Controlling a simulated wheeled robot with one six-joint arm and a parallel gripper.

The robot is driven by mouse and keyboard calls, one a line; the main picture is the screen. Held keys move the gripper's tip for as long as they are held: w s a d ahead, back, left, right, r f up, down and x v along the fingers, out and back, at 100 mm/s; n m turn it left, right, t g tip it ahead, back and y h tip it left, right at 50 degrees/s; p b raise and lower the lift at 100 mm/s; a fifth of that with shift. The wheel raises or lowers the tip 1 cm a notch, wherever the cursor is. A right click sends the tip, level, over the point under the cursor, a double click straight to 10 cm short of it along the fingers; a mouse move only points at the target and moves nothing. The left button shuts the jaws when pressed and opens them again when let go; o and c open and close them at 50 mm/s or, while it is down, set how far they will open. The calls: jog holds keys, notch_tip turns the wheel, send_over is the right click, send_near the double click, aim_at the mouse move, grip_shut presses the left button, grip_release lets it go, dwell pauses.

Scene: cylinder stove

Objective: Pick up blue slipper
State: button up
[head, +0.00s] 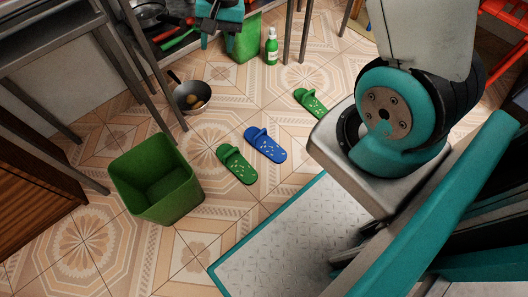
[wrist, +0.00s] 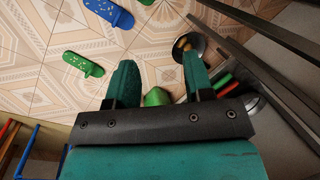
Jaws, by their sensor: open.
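The blue slipper (head: 265,145) lies flat on the tiled floor near the middle of the head view, just right of a green slipper (head: 236,164). In the wrist view the blue slipper (wrist: 109,12) is at the top edge, beyond my fingertips. My gripper (head: 218,44) is at the top of the head view, well away from the blue slipper. In the wrist view my gripper (wrist: 159,68) has its two teal fingers apart, with nothing held between them.
Another green slipper (head: 311,102) lies right of the blue one. A green bin (head: 156,180) stands left, a frying pan (head: 190,96) lies above it, and a green bottle (head: 271,47) stands at the back. Table legs rise at left and top. Floor around the blue slipper is partly clear.

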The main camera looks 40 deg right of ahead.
jog(key=w+d+f+m+b, duration=0.1)
jog(key=d+f+m+b, duration=0.2)
jog(key=f, duration=0.7)
jog(key=w+d+f+m+b, duration=0.1)
jog(key=d+f+m+b, duration=0.1)
jog(key=d+f, duration=0.5)
jog(key=m+h+b, duration=0.1)
jog(key=m+b, duration=0.3)
jog(key=m, duration=0.1)
send_near(260, 133)
jog(key=shift+g, duration=0.3)
jog(key=f+b, duration=0.1)
jog(key=b, duration=0.1)
jog(key=f+b, duration=0.4)
jog(key=b, duration=0.1)
jog(key=shift+w+a, duration=0.3)
jog(key=shift+a, duration=0.05)
jog(key=f+b, duration=0.1)
jog(key=f, duration=0.1)
jog(key=f+b, duration=0.2)
jog(key=a+f+b, duration=0.1)
jog(key=b, duration=0.1)
jog(key=shift+f, duration=0.4)
jog(key=shift+r, duration=0.1)
jog(key=shift+c, duration=0.2)
grip_shut()
